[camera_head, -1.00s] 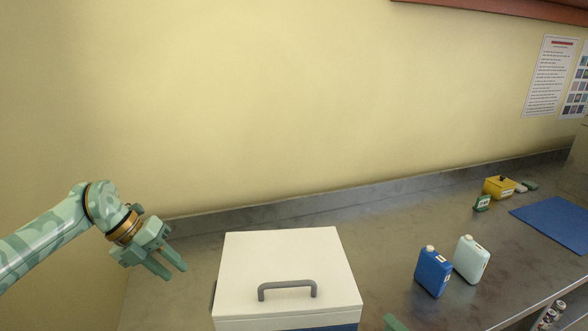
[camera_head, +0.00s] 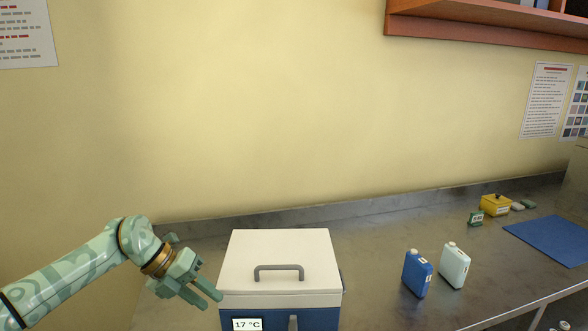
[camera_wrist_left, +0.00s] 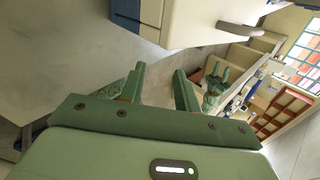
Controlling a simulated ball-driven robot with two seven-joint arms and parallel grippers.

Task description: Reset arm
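My left gripper (camera_head: 205,297) is at the lower left in the head view, beside the left side of a white-lidded box (camera_head: 275,250) and apart from it as far as I can see. In the left wrist view its two fingers (camera_wrist_left: 157,84) stand apart with nothing between them. The box has a grey lid handle, a blue lower front and a display reading 17 °C; its lid is shut. In the left wrist view, a green arm part of mine (camera_wrist_left: 213,88) shows beyond the fingers. My right gripper is not in the head view.
A blue bottle (camera_head: 417,274) and a pale bottle (camera_head: 454,266) stand right of the box. A red shelf (camera_head: 480,25) hangs upper right. The counter between is clear.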

